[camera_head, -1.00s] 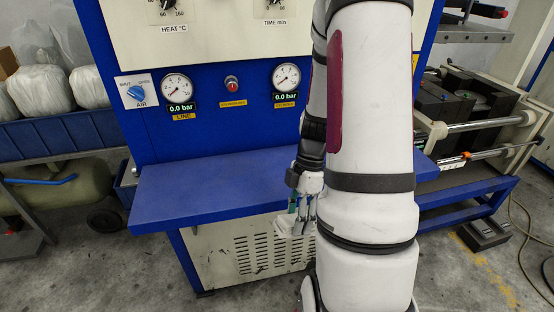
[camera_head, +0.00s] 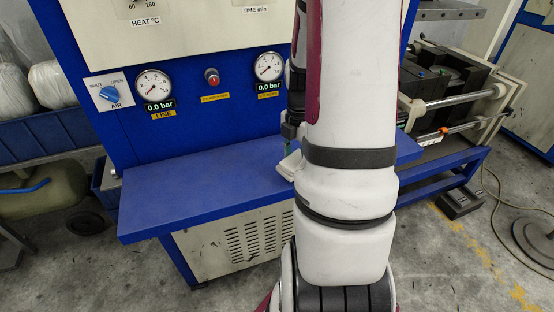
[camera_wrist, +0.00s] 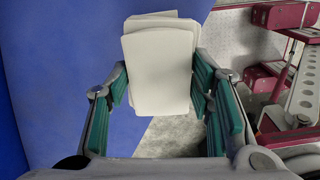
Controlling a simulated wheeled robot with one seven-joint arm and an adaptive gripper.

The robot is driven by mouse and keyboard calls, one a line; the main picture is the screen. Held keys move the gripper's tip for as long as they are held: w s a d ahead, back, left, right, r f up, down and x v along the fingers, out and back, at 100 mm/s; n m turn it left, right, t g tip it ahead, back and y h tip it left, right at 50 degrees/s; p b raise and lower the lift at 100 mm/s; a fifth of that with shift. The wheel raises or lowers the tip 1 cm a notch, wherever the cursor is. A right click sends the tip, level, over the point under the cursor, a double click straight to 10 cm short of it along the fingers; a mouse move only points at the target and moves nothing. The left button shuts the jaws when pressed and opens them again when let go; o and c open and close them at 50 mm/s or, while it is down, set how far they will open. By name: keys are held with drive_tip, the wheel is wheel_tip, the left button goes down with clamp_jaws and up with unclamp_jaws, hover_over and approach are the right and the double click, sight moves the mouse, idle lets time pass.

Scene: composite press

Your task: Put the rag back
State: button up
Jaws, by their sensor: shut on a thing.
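The rag (camera_wrist: 158,70) is a folded, off-white stack of cloth. In the wrist view it sits between the green-padded fingers of my gripper (camera_wrist: 158,93), which is shut on it. The blue shelf (camera_wrist: 75,60) of the press lies behind and to the left of the rag in that view. In the head view a pale corner of the rag (camera_head: 289,165) shows beside my arm, by the right part of the blue shelf (camera_head: 195,190). My gripper is mostly hidden behind my arm there. I cannot tell whether the rag touches the shelf.
The visible left part of the shelf is bare. Above it are the AIR knob (camera_head: 109,94), the line gauge (camera_head: 154,84) and a second gauge (camera_head: 268,67). Black machine blocks with rods (camera_head: 450,80) stand at the right. A round grey base (camera_head: 535,238) is on the floor.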

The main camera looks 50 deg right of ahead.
drive_tip(key=w, duration=0.6)
drive_tip(key=shift+w+d+f, duration=0.15)
drive_tip(key=shift+w+f, duration=0.05)
drive_tip(key=shift+f, duration=1.9)
drive_tip(key=o, duration=1.3)
drive_tip(key=shift+c, duration=0.2)
